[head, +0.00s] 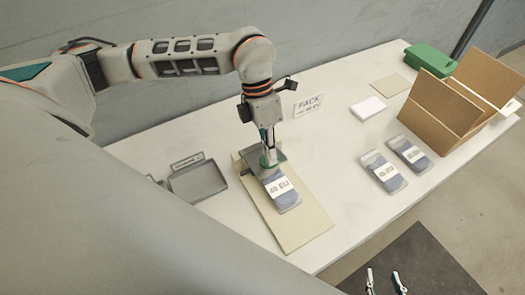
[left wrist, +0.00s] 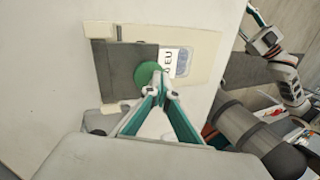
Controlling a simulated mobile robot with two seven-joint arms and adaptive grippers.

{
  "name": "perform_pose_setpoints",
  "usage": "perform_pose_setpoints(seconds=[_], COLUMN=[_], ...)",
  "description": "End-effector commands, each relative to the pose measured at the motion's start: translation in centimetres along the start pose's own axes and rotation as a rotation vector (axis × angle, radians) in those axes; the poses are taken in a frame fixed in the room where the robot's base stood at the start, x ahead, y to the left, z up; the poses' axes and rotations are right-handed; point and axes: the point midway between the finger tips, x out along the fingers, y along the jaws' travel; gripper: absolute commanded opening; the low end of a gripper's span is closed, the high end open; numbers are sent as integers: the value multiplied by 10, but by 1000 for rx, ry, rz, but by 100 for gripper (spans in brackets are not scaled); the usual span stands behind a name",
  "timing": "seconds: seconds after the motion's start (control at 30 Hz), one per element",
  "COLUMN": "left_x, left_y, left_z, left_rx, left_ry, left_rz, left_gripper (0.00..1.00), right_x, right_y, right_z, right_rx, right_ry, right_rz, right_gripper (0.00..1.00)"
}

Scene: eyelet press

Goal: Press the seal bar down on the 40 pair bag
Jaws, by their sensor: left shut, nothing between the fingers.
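The 40 pair bag (head: 284,193), a clear pack with blue contents and a white "40 EU" label, lies on the beige press board (head: 298,232). The label also shows in the left wrist view (left wrist: 180,62). The grey seal bar plate (left wrist: 128,68) lies across the bag's end, with a round green knob (left wrist: 145,74) on it. My left gripper (head: 268,156) points down with its fingertips together at the knob, holding nothing. I cannot tell whether the plate presses fully on the bag. My right gripper (head: 385,280) is open and empty beyond the table's front edge.
Two more bags (head: 383,172) (head: 409,155) lie to the right, near an open cardboard box (head: 440,110). A grey tray (head: 199,181) stands left of the press. A white stack (head: 368,108), a PACK sign (head: 308,105) and a green box (head: 430,59) are further back.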

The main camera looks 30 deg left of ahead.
Motion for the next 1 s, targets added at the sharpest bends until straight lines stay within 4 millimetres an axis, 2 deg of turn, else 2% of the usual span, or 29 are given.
perform_pose_setpoints(seconds=[0.17, 0.53, 0.8, 1.0], left_x=[-4, -28, -34, -48], left_y=[0, 0, 0, 0], left_z=[-1, 0, 0, 0], left_rx=[-2, -1, -1, -2], left_ry=[2, -1, 0, 0], left_rz=[1, 3, 1, 2], left_gripper=[0, 0, 0, 0], right_x=[-1, -8, -10, -14], right_y=[0, 3, 4, 5], right_z=[-3, -17, -20, -28], right_rx=[0, -2, -2, -3], right_ry=[1, 7, 9, 12], right_rz=[0, 2, 3, 4], right_gripper=[40, 40, 40, 40])
